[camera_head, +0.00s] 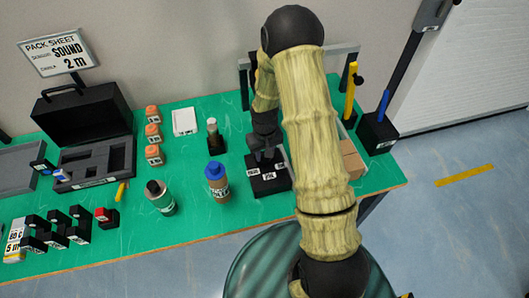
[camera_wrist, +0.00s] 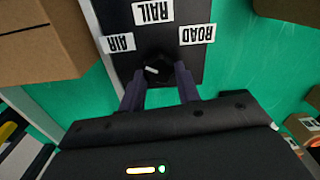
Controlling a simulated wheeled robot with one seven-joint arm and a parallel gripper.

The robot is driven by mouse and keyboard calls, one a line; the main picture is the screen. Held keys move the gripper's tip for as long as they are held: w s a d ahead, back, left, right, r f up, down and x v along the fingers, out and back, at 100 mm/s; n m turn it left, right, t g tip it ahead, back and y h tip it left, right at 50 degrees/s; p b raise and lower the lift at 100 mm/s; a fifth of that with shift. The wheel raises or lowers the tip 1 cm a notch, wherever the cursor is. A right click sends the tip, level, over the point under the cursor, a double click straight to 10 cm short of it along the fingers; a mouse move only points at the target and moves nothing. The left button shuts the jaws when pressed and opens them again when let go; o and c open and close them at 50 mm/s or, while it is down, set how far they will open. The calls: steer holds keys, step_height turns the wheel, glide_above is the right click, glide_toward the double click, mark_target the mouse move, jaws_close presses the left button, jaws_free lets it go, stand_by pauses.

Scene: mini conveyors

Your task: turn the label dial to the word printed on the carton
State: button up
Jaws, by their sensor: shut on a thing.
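The label dial is a black box (camera_head: 270,188) on the green table, with three white labels. In the wrist view its panel (camera_wrist: 185,12) shows AIR (camera_wrist: 117,43) at left, RAIL (camera_wrist: 153,12) in the middle and ROAD (camera_wrist: 197,34) at right, all upside down. My gripper (camera_wrist: 160,84) is shut on the dark knob (camera_wrist: 165,72), one finger on each side. The knob's white mark shows on its left part, on the AIR side. A brown carton (camera_wrist: 40,45) is beside the panel, also right of my arm in the head view (camera_head: 351,158). I cannot read a word on it.
An open black case (camera_head: 95,160) and a sign (camera_head: 58,52) are farther left. Bare table lies in front of the bottles.

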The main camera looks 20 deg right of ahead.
steer(key=shift+w+r, duration=0.1)
steer(key=o, duration=0.7)
steer(key=shift+o, duration=1.3)
steer(key=shift+s, duration=0.2)
steer(key=shift+w, duration=0.15)
steer(key=shift+d+r, duration=0.1)
steer(key=shift+r, duration=0.15)
step_height(320, 180, up, 17)
steer(key=b, duration=0.2)
